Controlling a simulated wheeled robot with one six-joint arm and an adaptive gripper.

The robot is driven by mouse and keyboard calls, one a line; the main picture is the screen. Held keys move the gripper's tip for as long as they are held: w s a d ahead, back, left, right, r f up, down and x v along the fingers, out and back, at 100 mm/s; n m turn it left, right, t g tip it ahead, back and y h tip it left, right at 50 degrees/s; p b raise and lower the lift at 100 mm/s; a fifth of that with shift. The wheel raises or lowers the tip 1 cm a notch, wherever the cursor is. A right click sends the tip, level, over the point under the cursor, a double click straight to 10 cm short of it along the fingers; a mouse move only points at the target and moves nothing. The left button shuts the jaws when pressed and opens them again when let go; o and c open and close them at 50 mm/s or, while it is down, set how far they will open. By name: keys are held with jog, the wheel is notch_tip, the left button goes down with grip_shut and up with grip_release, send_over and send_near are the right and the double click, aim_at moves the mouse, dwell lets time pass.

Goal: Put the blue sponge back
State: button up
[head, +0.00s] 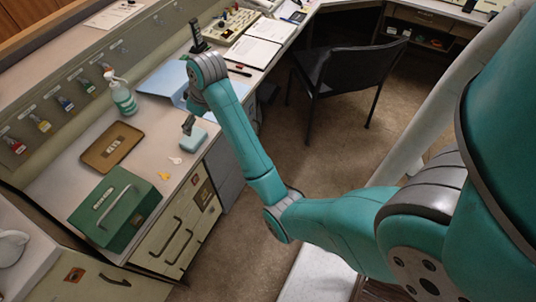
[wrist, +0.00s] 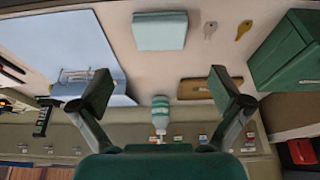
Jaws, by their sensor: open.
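The blue sponge (head: 194,141), a pale blue block, lies on the light desk top near its front edge. In the wrist view the sponge (wrist: 160,31) is at the top middle, outside the space between the fingers. My gripper (wrist: 160,95) is open and empty. In the head view my wrist hides most of it; one dark fingertip (head: 188,124) shows just above the sponge in the picture. I cannot tell whether it touches.
A soap bottle (head: 123,97) stands near the back panel. A brown board (head: 112,147) and a green box (head: 115,207) are to the left. Two key-shaped tags (head: 174,160) lie by the sponge. A blue folder (head: 163,80) lies behind my wrist. A black chair (head: 345,75) stands at right.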

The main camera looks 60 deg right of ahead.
jog(key=s+a+f+t, duration=0.1)
jog(key=s+a+f, duration=0.25)
jog(key=f, duration=0.25)
jog(key=s+a+f+t, duration=0.1)
jog(key=s+a+f, duration=0.1)
jog(key=a+f, duration=0.3)
jog(key=s+a+f+m+t+h, duration=0.1)
jog(key=s+a+f, duration=0.2)
jog(key=s, duration=0.2)
jog(key=s+a+f+t, duration=0.2)
jog(key=s+a+f, duration=0.1)
jog(key=s, duration=0.3)
jog(key=s+a+r+t, duration=0.1)
jog(key=s+a+r, duration=0.1)
jog(key=s, duration=0.5)
jog(key=s+a+r+t, duration=0.2)
jog(key=s+r, duration=0.1)
jog(key=s, duration=0.4)
jog(key=s+a+r+t, duration=0.2)
jog(key=s+r, duration=0.9)
jog(key=shift+a+n+t+y, duration=0.2)
jog(key=shift+n+t+y, duration=0.1)
jog(key=shift+y, duration=0.1)
